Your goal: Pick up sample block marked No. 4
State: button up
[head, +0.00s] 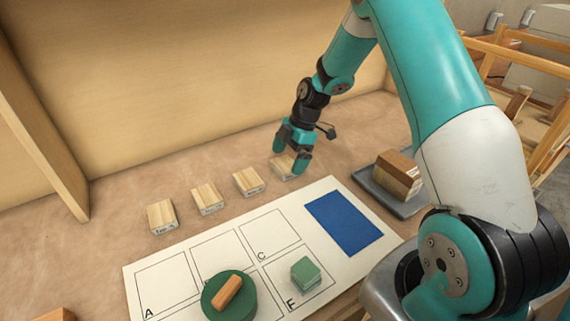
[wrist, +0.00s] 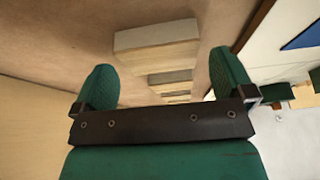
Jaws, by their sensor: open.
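Several pale wooden sample blocks stand in a slanting row on the brown bench in the head view. Each has a small label on its front face, too small to read, so I cannot tell which is No. 4. My gripper (head: 289,163) is at the rightmost block (head: 284,169), one finger on either side of it in the picture and partly covering it. In the wrist view my gripper (wrist: 162,62) is open, with a wooden block (wrist: 157,42) showing between and beyond the fingertips. I see no clear contact. More blocks (wrist: 170,77) line up behind it.
A white sheet (head: 190,237) with lettered squares and a blue patch (head: 343,222) lies in front of the row. On it are a green disc (head: 212,303) with an orange piece and a green block (head: 305,273). A grey tray (head: 413,205) holds a brown block (head: 398,173).

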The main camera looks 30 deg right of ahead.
jog(key=shift+x, duration=1.05)
jog(key=shift+c, duration=0.2)
jog(key=c, duration=0.8)
jog(key=shift+r, duration=0.1)
